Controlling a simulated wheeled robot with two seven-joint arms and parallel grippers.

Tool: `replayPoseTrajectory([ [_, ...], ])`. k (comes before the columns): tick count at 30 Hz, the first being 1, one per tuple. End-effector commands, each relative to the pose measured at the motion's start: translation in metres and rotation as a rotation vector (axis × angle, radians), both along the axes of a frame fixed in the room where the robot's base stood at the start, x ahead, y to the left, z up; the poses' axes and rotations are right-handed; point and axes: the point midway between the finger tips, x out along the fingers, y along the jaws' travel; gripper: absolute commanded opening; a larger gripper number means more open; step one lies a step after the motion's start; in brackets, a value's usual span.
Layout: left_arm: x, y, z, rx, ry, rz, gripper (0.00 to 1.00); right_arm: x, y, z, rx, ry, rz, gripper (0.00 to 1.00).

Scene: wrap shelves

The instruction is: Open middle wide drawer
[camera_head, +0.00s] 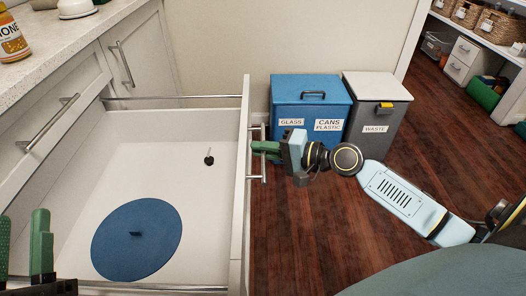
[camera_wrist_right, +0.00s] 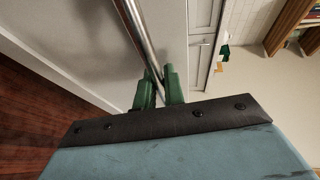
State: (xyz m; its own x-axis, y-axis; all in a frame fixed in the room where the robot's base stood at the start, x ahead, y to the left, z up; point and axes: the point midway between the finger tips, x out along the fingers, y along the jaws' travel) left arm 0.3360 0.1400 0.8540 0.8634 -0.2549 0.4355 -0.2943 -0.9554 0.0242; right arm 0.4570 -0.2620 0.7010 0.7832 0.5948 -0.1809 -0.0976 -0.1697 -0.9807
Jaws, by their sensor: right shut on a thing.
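The wide drawer (camera_head: 150,122) stands pulled far out from the white cabinet in the head view. Inside it lie a round blue lid (camera_head: 137,240) and a small dark object (camera_head: 209,157). My right gripper (camera_head: 262,150) is at the drawer's front, shut on the metal bar handle (camera_head: 264,165). In the right wrist view the green fingers (camera_wrist_right: 160,88) close around the handle bar (camera_wrist_right: 139,38). My left gripper (camera_head: 22,245) shows at the lower left of the head view, its green fingers apart and empty, near the cabinet side of the drawer.
A blue recycling bin (camera_head: 310,98) and a grey waste bin (camera_head: 375,110) stand beyond the drawer by the wall. The counter (camera_head: 75,38) holds a yellow-labelled bottle (camera_head: 10,38). Wooden floor (camera_head: 315,225) is clear right of the drawer.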

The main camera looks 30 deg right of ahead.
Motion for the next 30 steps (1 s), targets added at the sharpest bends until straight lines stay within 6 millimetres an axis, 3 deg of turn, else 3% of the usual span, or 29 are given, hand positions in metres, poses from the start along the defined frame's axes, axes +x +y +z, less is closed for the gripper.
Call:
replayPoseTrajectory([
  [14,-0.0014,0.0001,0.0025,-0.006,-0.021,0.0,0.36,-0.0001,-0.0005,-0.0003,0.0,0.001,0.004,0.0],
  [15,-0.0014,0.0001,0.0025,-0.006,-0.021,0.0,0.36,0.0,-0.0006,-0.0003,0.0,0.001,0.004,0.16],
  [19,-0.0013,0.0,0.0024,-0.006,-0.021,0.0,0.36,0.0,-0.0005,-0.0002,-0.001,0.001,0.004,0.32],
  [30,-0.001,-0.0001,0.0023,-0.006,-0.017,-0.001,0.36,-0.0039,-0.0035,0.0004,-0.001,0.002,0.003,0.32],
])
